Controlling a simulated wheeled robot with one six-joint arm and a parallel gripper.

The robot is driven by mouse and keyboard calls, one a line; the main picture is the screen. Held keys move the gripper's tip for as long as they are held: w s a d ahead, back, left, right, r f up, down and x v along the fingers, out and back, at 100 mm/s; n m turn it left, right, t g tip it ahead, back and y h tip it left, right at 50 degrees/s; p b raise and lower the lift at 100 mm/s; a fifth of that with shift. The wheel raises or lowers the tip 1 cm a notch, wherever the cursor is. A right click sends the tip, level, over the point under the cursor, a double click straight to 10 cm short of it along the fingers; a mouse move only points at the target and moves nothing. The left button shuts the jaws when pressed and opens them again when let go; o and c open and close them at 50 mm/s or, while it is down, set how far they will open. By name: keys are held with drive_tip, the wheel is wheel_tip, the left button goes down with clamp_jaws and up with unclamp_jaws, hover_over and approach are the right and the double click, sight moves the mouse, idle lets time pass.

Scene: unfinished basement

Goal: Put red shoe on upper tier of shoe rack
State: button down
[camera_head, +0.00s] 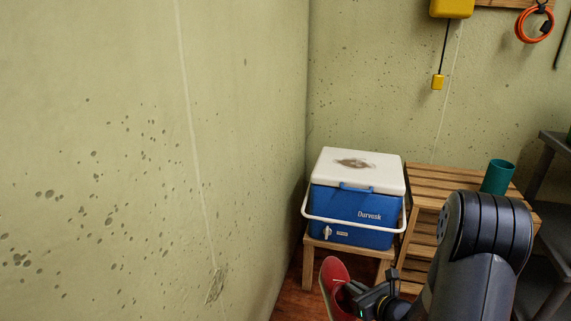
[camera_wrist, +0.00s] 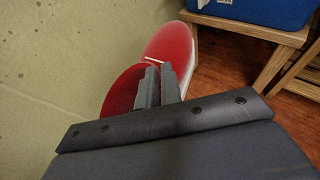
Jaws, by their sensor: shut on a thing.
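The red shoe (camera_head: 334,273) is at the bottom of the head view, in front of the cooler, with a pale sole edge. It also shows in the wrist view (camera_wrist: 172,45). My gripper (camera_head: 355,292) is shut on the shoe; in the wrist view its fingers (camera_wrist: 160,80) close on the shoe's red side. Part of the shoe is hidden by the fingers. The slatted wooden shoe rack (camera_head: 430,176) stands right of the cooler. Its upper tier has bare slats at the left and a teal cup (camera_head: 497,177) at the right. My arm hides much of its front and lower tier.
A blue and white cooler (camera_head: 350,235) sits on a low wooden stool (camera_head: 309,262) beside the rack. A dark shelf (camera_head: 556,142) stands at the far right. The wall (camera_head: 240,150) runs close along the left. Reddish wooden floor (camera_wrist: 230,75) shows below the stool.

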drive_tip(key=a+r+m+h+p, duration=0.1)
drive_tip(key=r+p, duration=1.8)
drive_tip(key=r, duration=0.4)
drive_tip(key=w+a+r+m+t+h+p, duration=0.1)
drive_tip(key=a+r+p, duration=0.1)
drive_tip(key=r+p, duration=1.7)
drive_tip(key=shift+w+a+r, duration=0.2)
drive_tip(key=shift+a+r, duration=0.05)
drive_tip(key=shift+r, duration=2.35)
